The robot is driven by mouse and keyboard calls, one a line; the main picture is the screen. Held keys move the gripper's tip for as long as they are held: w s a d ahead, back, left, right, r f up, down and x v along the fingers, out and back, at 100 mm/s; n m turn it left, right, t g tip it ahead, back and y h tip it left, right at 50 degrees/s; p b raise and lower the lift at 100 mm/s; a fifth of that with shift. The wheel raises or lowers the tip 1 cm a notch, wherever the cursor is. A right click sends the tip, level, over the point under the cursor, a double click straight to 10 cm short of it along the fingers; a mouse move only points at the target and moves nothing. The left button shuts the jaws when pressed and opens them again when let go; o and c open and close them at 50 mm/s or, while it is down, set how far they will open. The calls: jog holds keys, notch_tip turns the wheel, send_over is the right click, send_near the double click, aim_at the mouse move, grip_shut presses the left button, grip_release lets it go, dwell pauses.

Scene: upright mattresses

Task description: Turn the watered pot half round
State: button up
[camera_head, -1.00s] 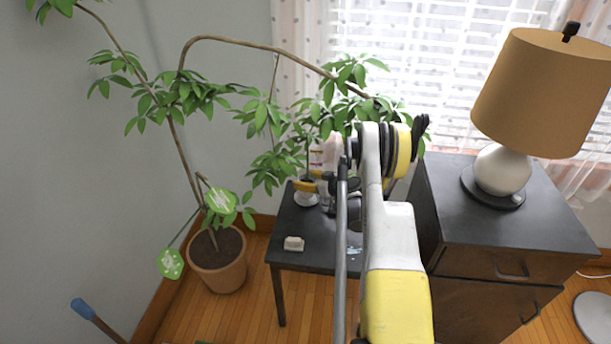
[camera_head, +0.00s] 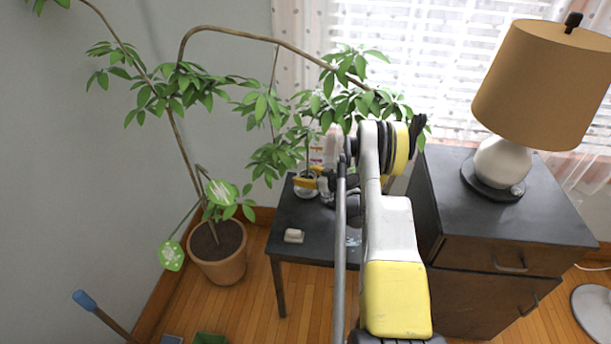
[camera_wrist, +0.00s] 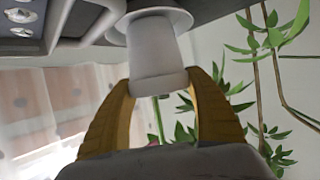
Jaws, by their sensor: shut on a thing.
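A small white pot (camera_head: 306,191) with a leafy plant stands on the dark side table (camera_head: 300,212). In the wrist view, which looks upside down, the white pot (camera_wrist: 157,62) has a wide white saucer (camera_wrist: 180,18) at the table side. My gripper (camera_head: 310,181) reaches in from the right with its yellow fingers at the pot. In the wrist view my gripper (camera_wrist: 160,82) is shut on the pot, one finger on each side near its rim. My arm hides part of the table top.
A small pale block (camera_head: 294,236) lies at the table's front left. A large terracotta pot (camera_head: 218,262) with a tall plant stands left; its branches arch over the table. A dark cabinet (camera_head: 500,225) with a lamp (camera_head: 502,162) stands close on the right.

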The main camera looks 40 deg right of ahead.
jog(key=shift+f, duration=0.25)
jog(key=o, duration=1.5)
jog(key=v, duration=0.7)
jog(key=shift+s, duration=0.25)
